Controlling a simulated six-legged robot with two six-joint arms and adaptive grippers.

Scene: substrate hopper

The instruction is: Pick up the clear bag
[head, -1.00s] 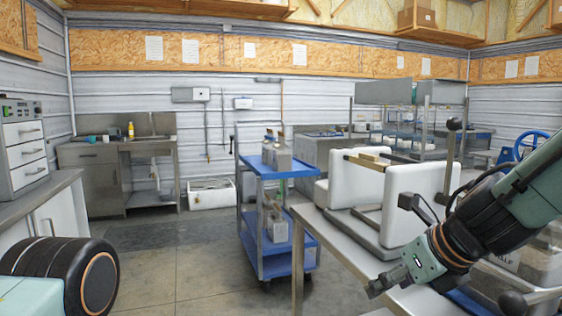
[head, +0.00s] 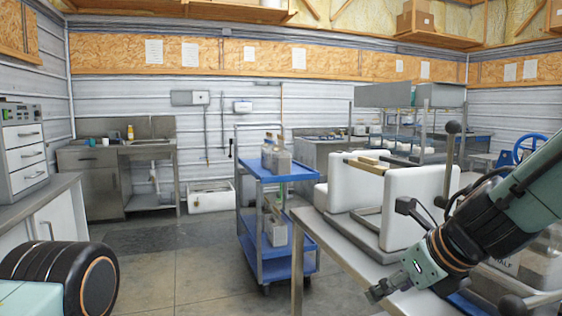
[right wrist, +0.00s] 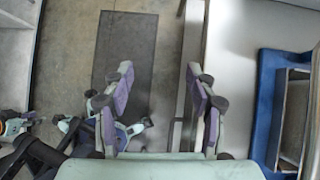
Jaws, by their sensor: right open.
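My right gripper (head: 382,290) hangs beside the front edge of the steel table at the lower right of the head view. In the right wrist view its two fingers (right wrist: 158,88) stand apart with nothing between them, above the floor and the table edge. I cannot make out the clear bag with certainty. A pale, see-through-looking thing with dark letters (head: 507,262) shows behind my right arm, mostly hidden by it. My left gripper does not show in the head view.
The steel table (head: 335,243) carries a white double-panelled machine (head: 408,205) close to my right arm. A blue trolley (head: 262,262) with bottles stands left of it. A blue-edged unit (right wrist: 265,105) lies at the right of the wrist view. The floor (head: 170,270) at centre left is clear.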

